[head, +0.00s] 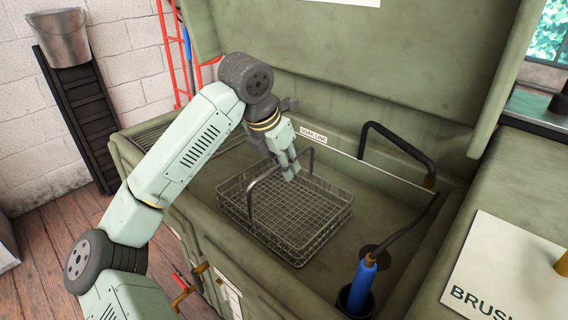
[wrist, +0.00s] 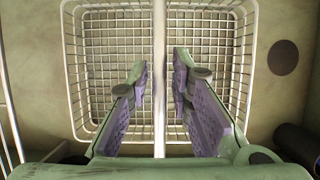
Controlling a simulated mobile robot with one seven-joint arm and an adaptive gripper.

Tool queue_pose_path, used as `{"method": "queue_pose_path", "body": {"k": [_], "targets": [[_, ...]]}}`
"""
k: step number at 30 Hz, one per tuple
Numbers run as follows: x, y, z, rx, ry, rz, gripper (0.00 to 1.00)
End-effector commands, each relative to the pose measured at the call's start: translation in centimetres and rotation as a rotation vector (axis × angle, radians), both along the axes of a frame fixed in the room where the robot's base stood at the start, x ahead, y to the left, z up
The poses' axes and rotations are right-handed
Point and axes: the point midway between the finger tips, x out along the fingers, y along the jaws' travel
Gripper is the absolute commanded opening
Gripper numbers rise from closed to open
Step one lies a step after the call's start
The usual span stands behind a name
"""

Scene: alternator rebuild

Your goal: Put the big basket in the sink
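The big basket (head: 290,215) is a wire mesh basket with an arched handle. In the head view it sits level inside the green sink (head: 400,225), toward its left side, and looks to rest on the sink floor. My gripper (head: 291,172) is over the basket, pointing down at its handle. In the wrist view the basket (wrist: 110,60) fills the middle, and its handle bar (wrist: 160,60) runs between the two fingers of my gripper (wrist: 160,80). The fingers are apart, with a gap to the bar on each side. The gripper holds nothing.
A blue-handled brush tool (head: 362,285) stands in a dark holder at the sink's front right. The raised green lid (head: 350,70) stands behind.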

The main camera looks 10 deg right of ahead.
Motion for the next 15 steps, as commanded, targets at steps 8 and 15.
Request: {"method": "queue_pose_path", "body": {"k": [8,15], "targets": [[0.00,0.00,0.01,0.000,0.000,0.000,0.28],[-0.11,0.35,1.01,0.000,-0.003,0.002,0.28]]}}
